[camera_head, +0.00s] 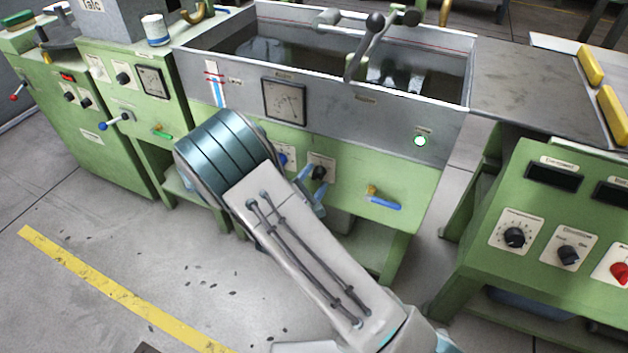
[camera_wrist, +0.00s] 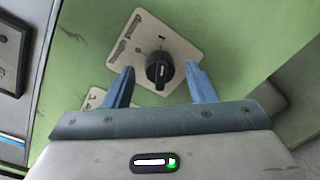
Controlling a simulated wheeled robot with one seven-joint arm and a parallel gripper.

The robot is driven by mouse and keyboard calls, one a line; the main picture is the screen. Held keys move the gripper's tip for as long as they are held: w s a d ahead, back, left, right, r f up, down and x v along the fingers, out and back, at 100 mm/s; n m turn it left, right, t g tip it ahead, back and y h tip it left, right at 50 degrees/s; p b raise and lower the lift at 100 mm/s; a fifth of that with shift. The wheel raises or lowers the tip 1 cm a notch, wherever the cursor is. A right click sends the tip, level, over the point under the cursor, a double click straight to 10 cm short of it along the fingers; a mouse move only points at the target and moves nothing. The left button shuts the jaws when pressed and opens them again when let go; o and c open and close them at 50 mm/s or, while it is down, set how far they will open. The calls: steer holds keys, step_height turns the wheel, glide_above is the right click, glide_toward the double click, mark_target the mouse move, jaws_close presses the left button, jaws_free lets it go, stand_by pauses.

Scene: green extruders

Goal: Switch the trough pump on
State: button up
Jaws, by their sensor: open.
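A black rotary knob (camera_head: 319,173) on a pale plate sits on the green front panel of the water trough (camera_head: 370,100). In the wrist view the knob (camera_wrist: 159,70) is close, its grip bar roughly upright in the picture. My gripper (camera_wrist: 159,68) is open, with one blue finger on each side of the knob and visible gaps between. In the head view my gripper (camera_head: 312,188) is at the panel, partly hidden by my arm.
Another plate with a knob (camera_head: 284,157) lies just left. A blue-handled valve (camera_head: 383,200) sticks out to the right. A lit lamp (camera_head: 420,140) and a dial gauge (camera_head: 284,101) are on the trough front. A green control desk (camera_head: 560,220) stands at right.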

steer(key=shift+s, duration=0.1)
steer(key=p+v, duration=0.1)
steer(key=v, duration=1.2)
steer(key=shift+s+a, duration=0.15)
steer(key=shift+s, duration=0.15)
steer(key=s+d+r+m+g+h+p, duration=0.1)
steer(key=s+d+r+m+g+p, duration=0.35)
steer(key=d+r+m+g, duration=0.4)
steer(key=s+d+r+m+g+h+p, duration=0.1)
steer(key=s+d+r+m+g+p, duration=0.35)
steer(key=d+r, duration=0.6)
steer(key=s+r+m+y+p, duration=0.2)
steer(key=r+y+p, duration=0.3)
steer(key=r, duration=0.3)
steer(key=s+a+r+m+y+p, duration=0.1)
steer(key=r+m+y+p, duration=0.3)
steer(key=r, duration=0.5)
steer(key=shift+s+r+m+t+y+p, duration=0.3)
steer(key=shift+s+r+m+y+p, duration=0.1)
steer(key=shift+s+m+y, duration=0.35)
